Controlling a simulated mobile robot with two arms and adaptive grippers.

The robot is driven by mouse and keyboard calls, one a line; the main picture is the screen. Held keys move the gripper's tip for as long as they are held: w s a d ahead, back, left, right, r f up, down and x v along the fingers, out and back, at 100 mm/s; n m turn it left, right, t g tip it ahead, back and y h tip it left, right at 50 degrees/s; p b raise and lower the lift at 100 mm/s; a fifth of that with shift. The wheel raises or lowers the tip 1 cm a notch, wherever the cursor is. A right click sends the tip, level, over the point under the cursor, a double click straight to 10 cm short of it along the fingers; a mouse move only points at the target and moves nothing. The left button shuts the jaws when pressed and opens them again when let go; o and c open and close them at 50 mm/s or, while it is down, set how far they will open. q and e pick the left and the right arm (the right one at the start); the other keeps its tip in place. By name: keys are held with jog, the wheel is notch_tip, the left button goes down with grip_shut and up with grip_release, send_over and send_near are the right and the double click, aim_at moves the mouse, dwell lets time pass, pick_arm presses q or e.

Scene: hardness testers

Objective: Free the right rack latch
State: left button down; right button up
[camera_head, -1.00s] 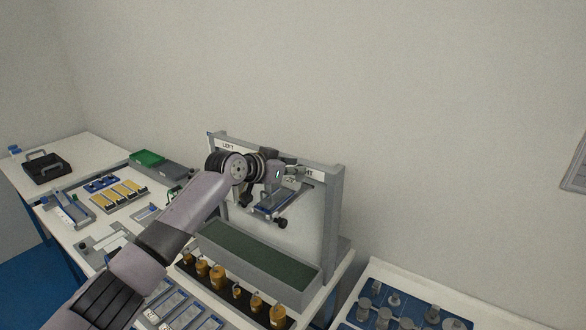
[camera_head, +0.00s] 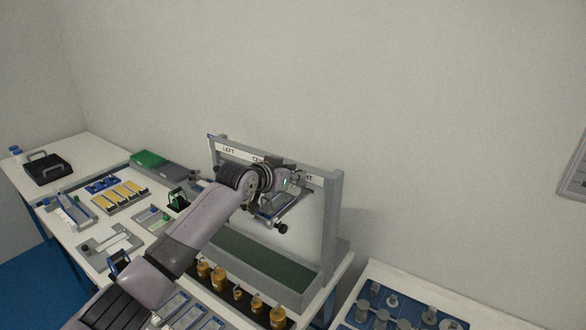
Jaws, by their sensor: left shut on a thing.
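The grey rack frame (camera_head: 333,225) stands upright on the bench, with a label bar reading LEFT (camera_head: 229,149), a partly hidden middle label and the end of a right label (camera_head: 309,178). My left arm reaches across the rack, and my left gripper (camera_head: 297,181) is at the bar beside the right label. It is shut on a small part there, apparently the right rack latch, which the fingers mostly hide. A blue-grey hanging device (camera_head: 268,208) with a black knob (camera_head: 281,228) shows just below the gripper. My right gripper is not in view.
Trays with yellow blocks (camera_head: 124,195) and a black case (camera_head: 47,170) are at left. A second table with metal weights (camera_head: 392,300) is at lower right.

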pick_arm(q)
jog(key=shift+s+d+r+n+t+y+p, duration=0.2)
jog(key=shift+d+n+t+y+p, duration=0.1)
jog(key=shift+n+y+p, duration=0.45)
jog(key=shift+d+f+n+t+y, duration=0.1)
jog(key=shift+n+t+y, duration=0.25)
jog(key=shift+y, duration=0.1)
jog(key=shift+d+f+n+y, duration=0.1)
jog(key=shift+n+y, duration=0.2)
jog(key=shift+n, duration=0.1)
jog(key=shift+d+f+n+t+y+b, duration=0.15)
jog(key=shift+n+t+y+b, duration=0.1)
jog(key=shift+n+y+b, duration=0.4)
jog(key=shift+d+n+y+b, duration=0.15)
jog(key=shift+n+y+b, duration=0.55)
jog(key=shift+y, duration=0.25)
jog(key=shift+d+n+y+b, duration=0.1)
jog(key=shift+n+y+b, duration=1.05)
jog(key=shift+y, duration=0.15)
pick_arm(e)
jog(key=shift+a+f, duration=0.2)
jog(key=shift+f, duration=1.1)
